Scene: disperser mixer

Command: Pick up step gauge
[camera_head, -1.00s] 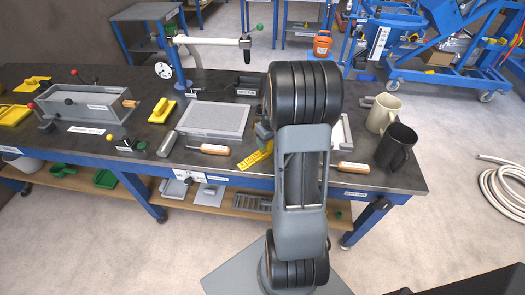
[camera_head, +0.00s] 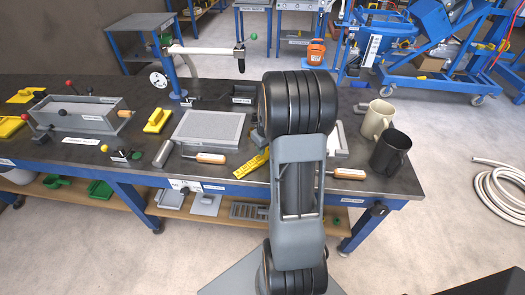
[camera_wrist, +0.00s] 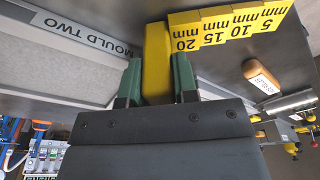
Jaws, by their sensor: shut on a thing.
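The step gauge is a yellow stepped piece marked 5, 10, 15 and 20 mm. In the wrist view the step gauge (camera_wrist: 222,30) extends to the upper right, and its plain yellow end lies between the green fingers of my gripper (camera_wrist: 157,82). The gripper is shut on that end. In the head view the step gauge (camera_head: 249,164) shows as a small yellow strip left of my arm, and my arm hides the rest of it and the gripper. I cannot tell whether it touches the table.
A grey mould (camera_head: 208,129) lies left of the step gauge. Wooden-handled tools lie near the front edge, including one at left (camera_head: 211,158) and one at right (camera_head: 348,174). A beige mug (camera_head: 376,119) and black mug (camera_head: 389,150) stand at the table's right end.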

